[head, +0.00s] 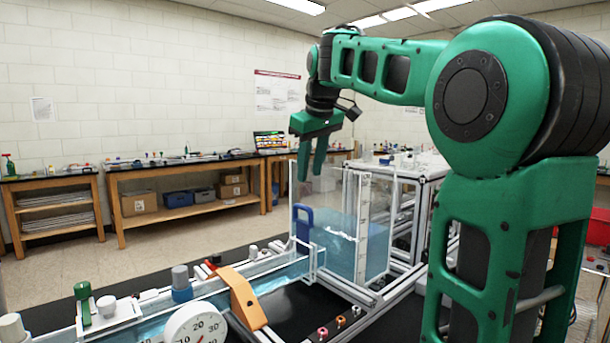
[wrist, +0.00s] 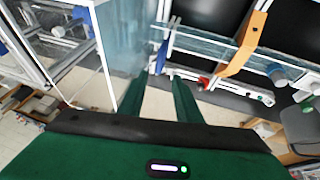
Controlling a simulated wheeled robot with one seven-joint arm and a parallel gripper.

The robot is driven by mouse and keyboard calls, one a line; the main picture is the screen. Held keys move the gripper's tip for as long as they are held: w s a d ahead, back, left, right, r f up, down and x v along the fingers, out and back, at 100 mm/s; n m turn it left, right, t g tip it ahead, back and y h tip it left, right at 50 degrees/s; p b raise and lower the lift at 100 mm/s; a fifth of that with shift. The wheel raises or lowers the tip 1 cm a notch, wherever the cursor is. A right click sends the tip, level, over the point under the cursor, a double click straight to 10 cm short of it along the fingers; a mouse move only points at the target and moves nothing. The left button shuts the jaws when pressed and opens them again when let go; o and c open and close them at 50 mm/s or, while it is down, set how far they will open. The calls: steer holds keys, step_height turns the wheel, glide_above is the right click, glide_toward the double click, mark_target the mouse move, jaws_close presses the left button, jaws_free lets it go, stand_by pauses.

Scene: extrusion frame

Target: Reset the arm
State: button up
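My green arm reaches from the right of the head view, with my gripper (head: 312,160) hanging fingers-down in the air. It is above and left of the clear water tank (head: 345,225) in the picture. In the wrist view my gripper (wrist: 158,92) shows two green fingers apart, with bare floor visible between them and nothing held. A blue handled gate (head: 304,226) stands at the tank's end of the water channel (head: 275,268), below the gripper.
An orange bracket (head: 242,298) straddles the channel, beside a white dial gauge (head: 195,325). Metal framing (head: 405,215) stands right of the tank. Wooden benches (head: 185,175) line the far wall, with open floor (head: 140,255) in front.

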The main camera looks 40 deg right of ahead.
stand_by(0.3)
steer(key=s+a+f+m+g+y, duration=0.1)
steer(key=s+f+m, duration=0.3)
steer(key=s+f, duration=1.2)
steer(key=s+a+f+m+g, duration=0.3)
steer(key=s+f+m, duration=0.1)
steer(key=s+f, duration=1.2)
steer(key=shift+a+g+y, duration=0.3)
steer(key=shift+g+y, duration=0.1)
steer(key=shift+w+f, duration=0.25)
steer(key=shift+w, duration=0.4)
